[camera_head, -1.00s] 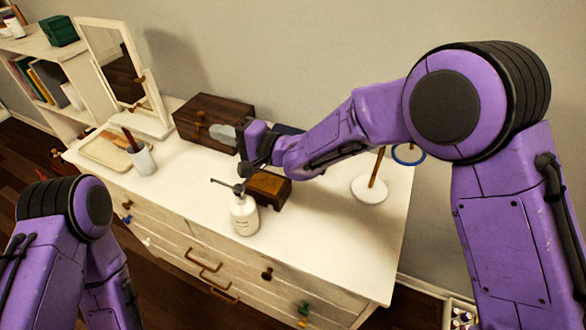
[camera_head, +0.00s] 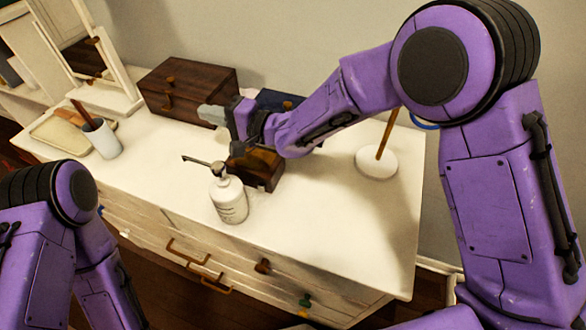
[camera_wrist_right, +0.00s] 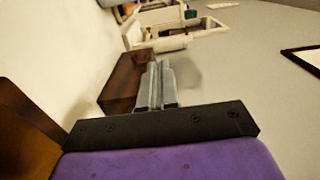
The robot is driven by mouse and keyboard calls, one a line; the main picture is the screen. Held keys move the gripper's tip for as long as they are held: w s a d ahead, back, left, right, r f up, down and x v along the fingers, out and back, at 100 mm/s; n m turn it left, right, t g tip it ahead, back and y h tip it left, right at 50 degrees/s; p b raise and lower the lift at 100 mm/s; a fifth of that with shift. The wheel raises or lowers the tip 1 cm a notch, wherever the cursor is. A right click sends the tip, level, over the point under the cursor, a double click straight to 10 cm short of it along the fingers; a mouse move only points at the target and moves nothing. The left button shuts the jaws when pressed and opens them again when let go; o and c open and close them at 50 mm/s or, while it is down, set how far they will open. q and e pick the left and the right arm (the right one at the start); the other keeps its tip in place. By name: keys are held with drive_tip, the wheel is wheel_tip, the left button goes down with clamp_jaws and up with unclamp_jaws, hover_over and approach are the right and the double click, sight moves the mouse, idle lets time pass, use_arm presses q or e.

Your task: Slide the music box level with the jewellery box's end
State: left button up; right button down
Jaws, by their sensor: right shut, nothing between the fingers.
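The jewellery box, a dark brown wooden chest with small knobs (camera_head: 180,92), stands at the back of the white dresser in the head view. Its end shows in the right wrist view (camera_wrist_right: 122,84). A smaller brown wooden box (camera_head: 258,172), which looks like the music box, sits nearer the front and to the right, partly hidden by my right gripper and forearm. A brown face at the left of the wrist view (camera_wrist_right: 22,135) seems to be it. My right gripper (camera_head: 208,114) is shut and empty, its fingers beside the jewellery box's right front corner; contact is unclear. My left gripper is out of view.
A white pump bottle (camera_head: 229,200) stands close in front of the small box. A dark blue box (camera_head: 278,101) is partly hidden behind my right forearm. A white-based stand (camera_head: 376,162), a cup (camera_head: 102,139) and a mirror (camera_head: 103,65) also stand on the dresser. Its front right is clear.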

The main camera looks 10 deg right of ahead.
drive_tip(key=p, duration=0.3)
hover_over(281, 163)
drive_tip(key=v, duration=0.4)
wheel_tip(281, 163, down, 10)
drive_tip(key=shift+s+r, duration=0.1)
drive_tip(key=shift+s, duration=0.05)
drive_tip(key=shift+a+r, duration=0.15)
drive_tip(key=shift+a, duration=0.05)
drive_tip(key=shift+w+a, duration=0.25)
